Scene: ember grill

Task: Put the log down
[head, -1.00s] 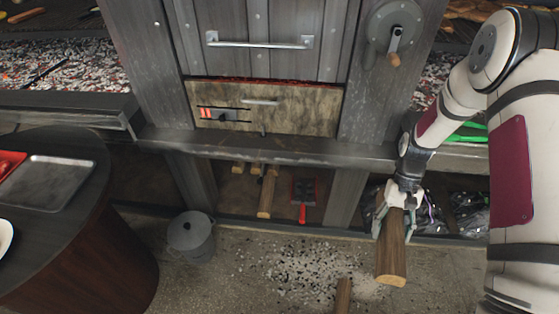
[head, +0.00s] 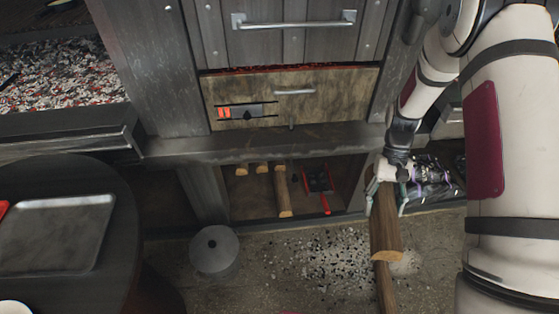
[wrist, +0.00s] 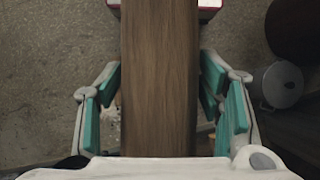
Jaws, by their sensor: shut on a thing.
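A brown wooden log (head: 384,222) with a pale cut end is held in my gripper (head: 386,190), in front of the grill's lower shelf at the right. It tilts downward toward the camera, above the floor. In the wrist view the log (wrist: 160,80) runs lengthwise between the teal finger pads of my gripper (wrist: 160,95). Another log (head: 386,288) lies on the floor below the held one, partly hidden by it. Several logs (head: 282,190) lie in the open shelf under the grill.
A red-handled shovel (head: 321,186) lies in the shelf, right of the logs. A grey lidded pot (head: 214,250) stands on the floor. Ash and debris (head: 325,262) are scattered on the floor. A dark round table with a metal tray (head: 55,235) is at the left. Black bags (head: 432,180) lie at the right.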

